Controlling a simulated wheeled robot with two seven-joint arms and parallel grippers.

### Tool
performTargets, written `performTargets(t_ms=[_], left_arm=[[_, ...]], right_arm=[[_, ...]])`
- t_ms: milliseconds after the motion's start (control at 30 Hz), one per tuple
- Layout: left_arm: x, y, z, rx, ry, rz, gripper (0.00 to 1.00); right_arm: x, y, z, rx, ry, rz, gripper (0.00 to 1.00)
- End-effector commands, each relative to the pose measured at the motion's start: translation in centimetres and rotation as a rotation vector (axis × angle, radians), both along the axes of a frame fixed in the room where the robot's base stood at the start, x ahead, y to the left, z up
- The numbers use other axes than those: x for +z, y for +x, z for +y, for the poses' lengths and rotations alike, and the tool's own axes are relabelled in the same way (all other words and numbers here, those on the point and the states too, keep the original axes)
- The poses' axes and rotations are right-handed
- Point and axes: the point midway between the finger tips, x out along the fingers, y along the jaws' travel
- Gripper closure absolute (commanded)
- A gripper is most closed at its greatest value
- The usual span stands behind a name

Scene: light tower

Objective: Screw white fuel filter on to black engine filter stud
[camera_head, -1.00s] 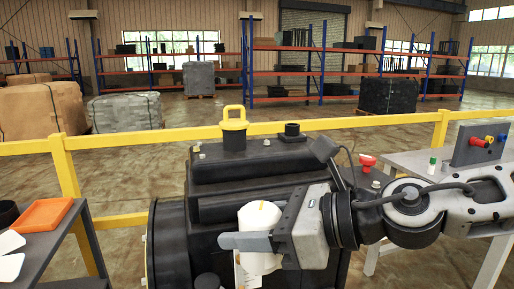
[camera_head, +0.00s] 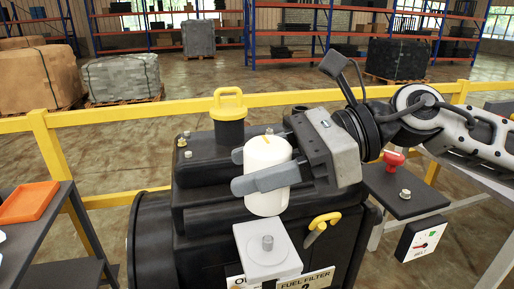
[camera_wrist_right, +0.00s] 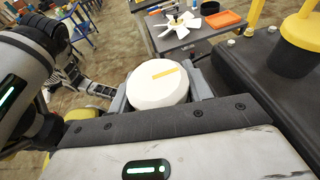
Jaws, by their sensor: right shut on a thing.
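The white fuel filter (camera_head: 267,178) is a white cylinder with a yellow mark on its top. My right gripper (camera_head: 245,172) is shut on it, one finger on each side, and holds it about upright. The round top of the filter (camera_wrist_right: 158,86) fills the jaws in the right wrist view. Below it on the black engine (camera_head: 200,225) is a grey block (camera_head: 262,262) with a short grey stud (camera_head: 267,243) pointing up. The filter appears above and apart from the stud. In the right wrist view, what looks like my left gripper (camera_wrist_right: 92,92) shows small at the left; its jaws are unclear.
A yellow-handled black cap (camera_head: 228,117) stands on the engine behind the filter. A yellow handle (camera_head: 322,222) is to the right of the block. A yellow rail (camera_head: 100,122) runs behind. A side table with an orange tray (camera_head: 28,202) stands left; a red knob (camera_head: 393,158) is right.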

Motion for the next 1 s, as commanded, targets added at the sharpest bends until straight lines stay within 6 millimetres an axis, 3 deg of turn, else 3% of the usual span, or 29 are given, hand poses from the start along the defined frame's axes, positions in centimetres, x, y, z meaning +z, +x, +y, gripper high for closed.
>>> performTargets(t_ms=[267, 733, 1000], left_arm=[[-1.4, -1.4, -0.1, -0.002, 0.000, 0.036, 0.64], [-2.9, -0.6, -0.7, -0.013, -0.023, 0.007, 0.64], [-2.7, -0.2, -0.9, -0.011, -0.045, -0.012, 0.64]], right_arm=[[-0.1, 0.1, -0.1, -0.006, 0.000, -0.002, 0.87], [-3.9, 0.1, -0.3, -0.015, -0.006, -0.001, 0.87], [-4.9, 0.1, -0.3, -0.014, -0.006, -0.002, 0.87]])
